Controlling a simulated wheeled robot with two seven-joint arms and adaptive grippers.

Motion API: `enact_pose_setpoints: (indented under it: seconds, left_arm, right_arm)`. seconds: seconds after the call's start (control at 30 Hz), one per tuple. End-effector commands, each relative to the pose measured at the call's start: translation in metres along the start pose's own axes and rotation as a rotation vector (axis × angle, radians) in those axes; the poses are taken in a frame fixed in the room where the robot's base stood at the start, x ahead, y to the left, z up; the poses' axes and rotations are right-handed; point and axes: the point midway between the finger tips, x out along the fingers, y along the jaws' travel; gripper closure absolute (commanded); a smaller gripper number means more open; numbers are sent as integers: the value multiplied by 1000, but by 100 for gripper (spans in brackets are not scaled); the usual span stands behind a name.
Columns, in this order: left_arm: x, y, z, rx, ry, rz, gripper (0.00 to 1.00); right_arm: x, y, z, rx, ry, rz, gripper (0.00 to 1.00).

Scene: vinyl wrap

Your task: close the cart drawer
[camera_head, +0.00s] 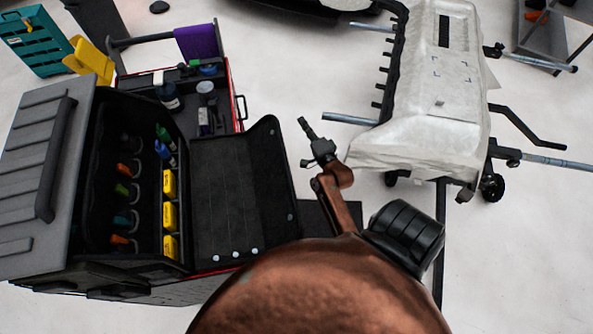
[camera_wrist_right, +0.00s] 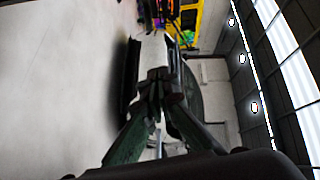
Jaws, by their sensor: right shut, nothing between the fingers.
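My right gripper (camera_head: 304,126) is shut and empty, to the right of the bag flap and apart from the cart handle. Its fingers (camera_wrist_right: 157,83) also show together in the right wrist view, near a dark upright panel (camera_wrist_right: 132,75). My left gripper is out of view.
The bag's flap (camera_head: 238,185) hangs out toward my right arm. A white-covered stand (camera_head: 430,100) with protruding rods is at right. Yellow and teal items stand at the far left. Pale floor is free between cart and stand.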

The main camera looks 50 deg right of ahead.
Motion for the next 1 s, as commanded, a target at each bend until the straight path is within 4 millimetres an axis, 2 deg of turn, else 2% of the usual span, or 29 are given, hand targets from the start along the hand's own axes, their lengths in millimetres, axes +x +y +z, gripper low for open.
enact_pose_setpoints:
  seconds: [0.27,0.57,1.0]
  left_arm:
    - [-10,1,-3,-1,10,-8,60]
    - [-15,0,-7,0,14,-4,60]
    - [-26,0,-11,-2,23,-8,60]
  right_arm:
    - [-4,48,18,-86,-53,86,100]
    - [-11,96,51,-195,-123,177,100]
    - [-35,166,86,-351,-238,292,100]
